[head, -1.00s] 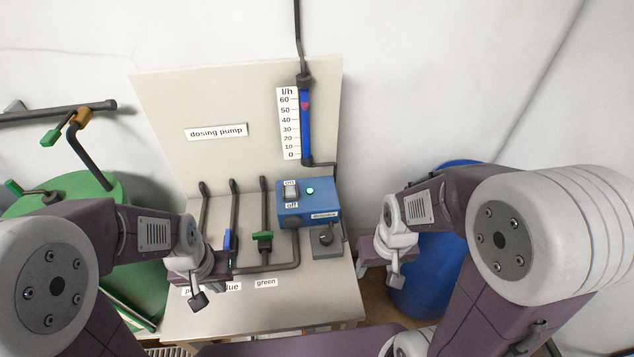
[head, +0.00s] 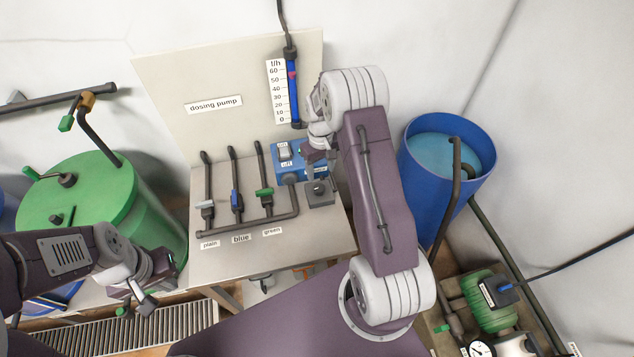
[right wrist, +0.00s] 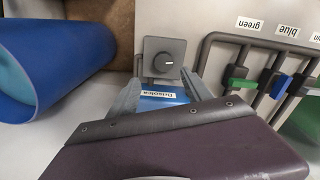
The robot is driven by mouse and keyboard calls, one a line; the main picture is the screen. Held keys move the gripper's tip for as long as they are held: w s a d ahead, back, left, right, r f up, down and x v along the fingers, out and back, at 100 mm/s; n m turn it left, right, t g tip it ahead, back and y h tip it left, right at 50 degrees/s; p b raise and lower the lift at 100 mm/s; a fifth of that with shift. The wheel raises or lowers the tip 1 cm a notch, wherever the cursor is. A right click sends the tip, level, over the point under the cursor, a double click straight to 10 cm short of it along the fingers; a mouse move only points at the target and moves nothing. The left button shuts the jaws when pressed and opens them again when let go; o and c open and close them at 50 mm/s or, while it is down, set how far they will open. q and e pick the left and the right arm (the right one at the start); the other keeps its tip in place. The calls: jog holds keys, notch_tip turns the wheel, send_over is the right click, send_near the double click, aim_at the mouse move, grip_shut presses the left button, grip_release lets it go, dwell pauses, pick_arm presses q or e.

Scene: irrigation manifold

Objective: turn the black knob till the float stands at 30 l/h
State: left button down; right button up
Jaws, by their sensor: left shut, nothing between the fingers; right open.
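The black knob (head: 319,187) sits on a small grey block at the right front of the dosing-pump bench. In the right wrist view the knob (right wrist: 163,62) faces me with a white mark pointing right. My right gripper (right wrist: 162,78) is open, its fingers on either side just short of the knob, not visibly touching it. In the head view the right gripper (head: 318,158) is over the blue pump box, its fingers partly hidden. The red float (head: 291,75) stands between 50 and 60 on the l/h scale (head: 276,92). My left gripper (head: 146,303) is shut and empty at the lower left.
The blue pump box (head: 287,172) has an on/off switch. Plain, blue and green valves (head: 236,200) stand left of the knob. A green barrel (head: 80,195) is at left and an open blue barrel (head: 420,180) at right. A green pump (head: 490,310) stands lower right.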

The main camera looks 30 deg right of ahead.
aim_at(319, 187)
jog(key=f, duration=0.1)
jog(key=a+f+p, duration=0.1)
jog(key=f, duration=0.1)
jog(key=f+p, duration=0.1)
jog(key=shift+s+a+f, duration=0.15)
jog(key=shift+s+f, duration=0.1)
jog(key=shift+f, duration=0.05)
jog(key=f, duration=0.3)
jog(key=shift+w+d+f, duration=0.15)
jog(key=shift+w+d, duration=0.05)
jog(key=shift+d, duration=0.2)
jog(key=shift+a, duration=0.1)
jog(key=shift+c, duration=0.7)
jog(key=shift+s+a, duration=0.1)
jog(key=c, duration=0.5)
pick_arm(q)
jog(key=r, duration=0.1)
jog(key=a+r, duration=0.1)
jog(key=shift+s+r, duration=0.15)
jog(key=shift+r, duration=0.15)
pick_arm(e)
grip_shut()
